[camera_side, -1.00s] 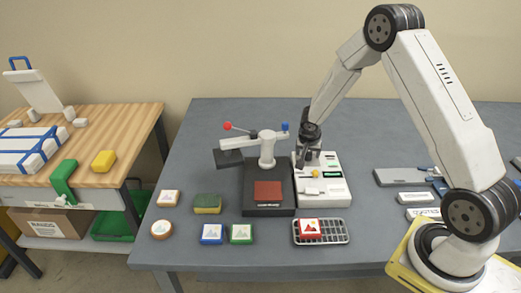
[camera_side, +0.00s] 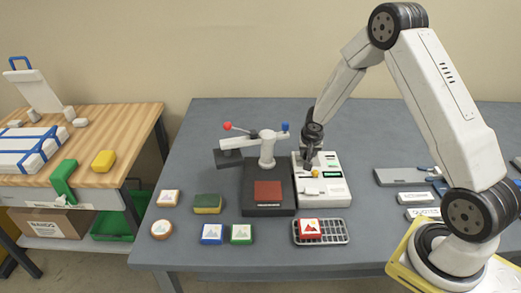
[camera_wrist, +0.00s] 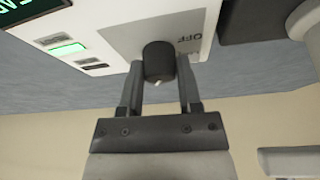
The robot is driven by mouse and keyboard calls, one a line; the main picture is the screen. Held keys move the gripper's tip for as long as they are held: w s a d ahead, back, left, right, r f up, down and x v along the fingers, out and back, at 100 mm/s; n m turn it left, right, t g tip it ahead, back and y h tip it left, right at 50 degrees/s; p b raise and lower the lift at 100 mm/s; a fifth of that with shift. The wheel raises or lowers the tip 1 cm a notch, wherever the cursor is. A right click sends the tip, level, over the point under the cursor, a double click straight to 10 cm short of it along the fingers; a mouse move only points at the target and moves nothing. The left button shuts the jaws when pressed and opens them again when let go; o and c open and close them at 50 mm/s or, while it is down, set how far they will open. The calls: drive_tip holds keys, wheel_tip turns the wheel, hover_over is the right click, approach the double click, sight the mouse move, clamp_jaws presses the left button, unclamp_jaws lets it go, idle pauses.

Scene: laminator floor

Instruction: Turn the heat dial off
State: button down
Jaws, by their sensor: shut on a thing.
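The heat dial (camera_wrist: 158,60) is a dark round knob on the grey plate of the white control box (camera_wrist: 120,22). A small pale mark shows on the dial's edge nearest my gripper. The word OFF (camera_wrist: 187,41) is printed upside down to the dial's right in the wrist view. My gripper (camera_wrist: 160,78) is shut on the dial, one finger on each side. In the side view my gripper (camera_side: 309,163) reaches down at the back of the control box (camera_side: 338,193), and the dial is hidden there.
The box carries green-lit displays and a yellow button (camera_side: 315,174). A black press with a brown pad (camera_side: 268,190) and a lever with a red knob (camera_side: 227,126) stands close on its left. A red picture block (camera_side: 309,228) sits on a grid tray (camera_side: 338,233) in front.

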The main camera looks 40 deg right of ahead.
drive_tip(key=shift+n+t+y, duration=0.3)
drive_tip(key=shift+n, duration=1.1)
drive_tip(key=shift+c, duration=1.4)
unclamp_jaws()
drive_tip(key=shift+r, duration=0.15)
drive_tip(key=v, duration=0.7)
drive_tip(key=shift+s+r, duration=0.2)
drive_tip(key=shift+s, duration=0.05)
